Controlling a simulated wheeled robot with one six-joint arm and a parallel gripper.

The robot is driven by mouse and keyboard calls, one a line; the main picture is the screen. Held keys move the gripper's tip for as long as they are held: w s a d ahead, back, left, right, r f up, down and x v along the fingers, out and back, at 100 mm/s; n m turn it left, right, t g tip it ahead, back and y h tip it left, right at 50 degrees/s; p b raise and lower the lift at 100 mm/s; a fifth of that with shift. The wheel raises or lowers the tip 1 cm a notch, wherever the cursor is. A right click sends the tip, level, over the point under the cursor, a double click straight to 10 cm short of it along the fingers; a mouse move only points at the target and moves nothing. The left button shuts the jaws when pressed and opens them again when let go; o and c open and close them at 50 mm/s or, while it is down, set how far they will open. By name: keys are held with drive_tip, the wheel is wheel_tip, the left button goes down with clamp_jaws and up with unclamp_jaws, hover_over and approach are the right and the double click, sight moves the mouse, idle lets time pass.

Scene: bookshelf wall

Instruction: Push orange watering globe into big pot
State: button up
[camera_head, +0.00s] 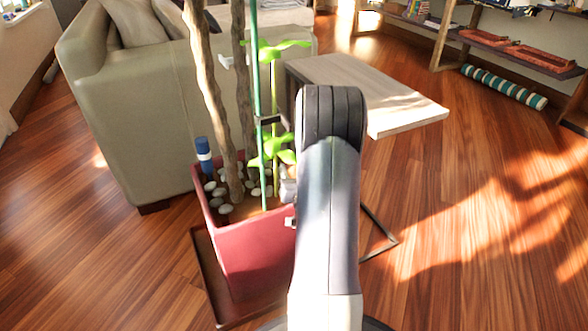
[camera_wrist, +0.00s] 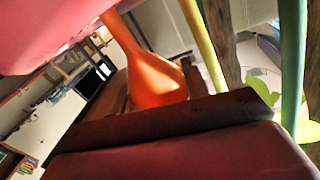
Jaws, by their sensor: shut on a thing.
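The big pot (camera_head: 255,250) is a square red planter on the floor, holding tall stems, soil and white pebbles. The orange watering globe (camera_wrist: 157,82) shows in the wrist view, its rounded bulb near the centre and its thin neck running to the upper left. In the head view it is hidden behind my arm. My gripper (camera_head: 289,190) is mostly hidden by my arm at the pot's right side; it is shut on the globe. The wrist view is too close and tilted to tell whether the globe's tip touches soil.
A blue watering globe (camera_head: 204,155) with a white band stands in the pot's left corner. A green stake (camera_head: 257,90) and leaves rise beside my arm. A sofa (camera_head: 140,110) and a pale low table (camera_head: 370,90) stand behind. The floor at right is clear.

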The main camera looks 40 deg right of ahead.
drive_tip(key=shift+f, duration=1.8)
drive_tip(key=o, duration=1.4)
drive_tip(key=shift+a, duration=0.15)
drive_tip(key=shift+c, duration=0.4)
drive_tip(key=shift+o, duration=0.5)
drive_tip(key=s+a+r, duration=0.2)
drive_tip(key=s, duration=0.4)
drive_tip(key=shift+s+a, duration=0.15)
drive_tip(key=shift+a, duration=0.25)
